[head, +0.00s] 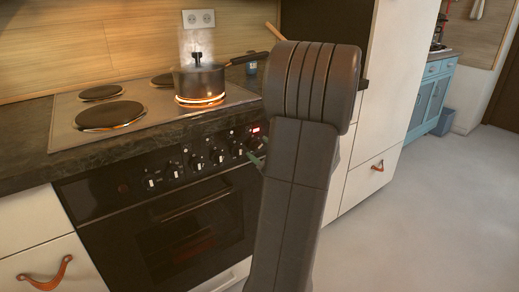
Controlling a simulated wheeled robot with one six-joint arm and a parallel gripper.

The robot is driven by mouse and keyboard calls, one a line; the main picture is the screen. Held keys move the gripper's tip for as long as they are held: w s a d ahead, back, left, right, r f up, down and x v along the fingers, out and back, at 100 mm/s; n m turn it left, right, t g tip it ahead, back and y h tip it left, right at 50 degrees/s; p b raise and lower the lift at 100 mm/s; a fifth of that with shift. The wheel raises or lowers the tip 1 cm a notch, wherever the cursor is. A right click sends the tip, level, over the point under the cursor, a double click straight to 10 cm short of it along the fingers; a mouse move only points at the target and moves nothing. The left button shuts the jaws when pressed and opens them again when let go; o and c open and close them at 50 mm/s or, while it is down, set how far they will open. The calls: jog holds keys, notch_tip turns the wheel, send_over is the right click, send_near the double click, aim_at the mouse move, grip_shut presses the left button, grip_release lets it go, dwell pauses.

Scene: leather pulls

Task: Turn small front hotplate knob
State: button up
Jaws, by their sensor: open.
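A row of several black-and-silver knobs (196,163) runs along the black front panel of the stove, under the cooktop edge. No readable label shows which knob belongs to the small front hotplate. The front right hotplate (200,100) glows orange under a steaming dark pot (199,79). My gripper (257,158) shows only as a greenish fingertip close to the right end of the knob row. My dark arm hides the rest of it. I cannot tell whether the fingertip touches a knob.
The pot's handle (250,58) points right. The oven door (185,235) is shut below the panel. White cabinets with leather pulls (45,274) flank the stove; open floor (430,220) lies right.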

jog(key=p+v, duration=0.2)
jog(key=v, duration=1.1)
jog(key=b+x, duration=0.2)
jog(key=x, duration=1.2)
jog(key=shift+s, duration=0.15)
